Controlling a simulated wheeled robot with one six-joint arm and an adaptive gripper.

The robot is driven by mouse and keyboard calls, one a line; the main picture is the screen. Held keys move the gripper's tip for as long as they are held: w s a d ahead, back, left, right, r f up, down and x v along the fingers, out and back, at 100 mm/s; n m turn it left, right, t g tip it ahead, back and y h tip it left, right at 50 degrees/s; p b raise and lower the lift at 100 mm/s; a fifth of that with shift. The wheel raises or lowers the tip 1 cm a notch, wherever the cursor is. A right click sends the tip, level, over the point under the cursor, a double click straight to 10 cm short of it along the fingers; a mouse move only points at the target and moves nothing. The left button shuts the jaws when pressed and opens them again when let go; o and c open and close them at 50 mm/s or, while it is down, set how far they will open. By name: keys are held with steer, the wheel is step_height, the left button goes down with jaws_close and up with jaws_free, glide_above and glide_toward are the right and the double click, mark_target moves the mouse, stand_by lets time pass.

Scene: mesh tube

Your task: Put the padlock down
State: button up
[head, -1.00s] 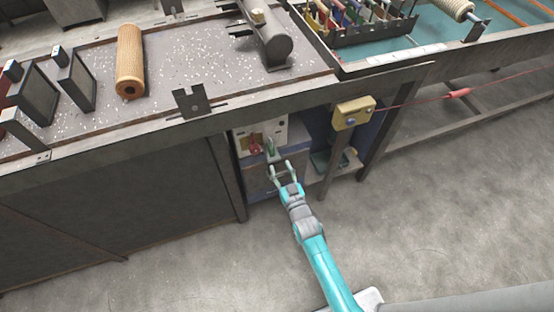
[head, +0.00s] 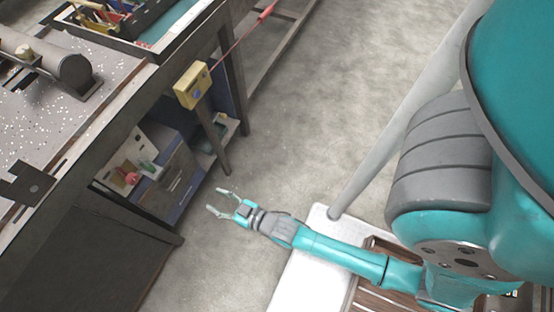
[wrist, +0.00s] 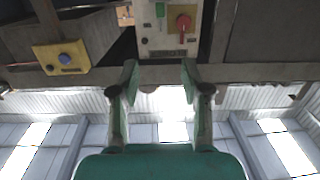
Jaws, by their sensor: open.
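My gripper (head: 215,201) is open, with nothing between its fingers. In the wrist view its two fingers (wrist: 159,75) stand wide apart below the pale switch panel. A small green piece (head: 148,167) is at the panel, beside a red rotary switch (head: 131,178); I cannot tell whether it is the padlock. The green piece (wrist: 160,9) and the red switch (wrist: 183,22) on its yellow plate also show in the wrist view. A clear gap separates my gripper from both. No padlock can be made out for sure.
The workbench (head: 125,95) overhangs the cabinet with the panel. A yellow box with a blue button (head: 192,85) hangs at the bench edge, with a red cord above it. Bench legs stand near the cabinet. The concrete floor (head: 300,110) beyond my gripper is clear.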

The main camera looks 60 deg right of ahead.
steer(key=s+r+g, duration=0.1)
steer(key=s+r, duration=0.8)
steer(key=s, duration=0.3)
steer(key=s+r+g, duration=0.1)
steer(key=s+r, duration=0.8)
steer(key=s, duration=0.3)
steer(key=shift+s+r, duration=0.3)
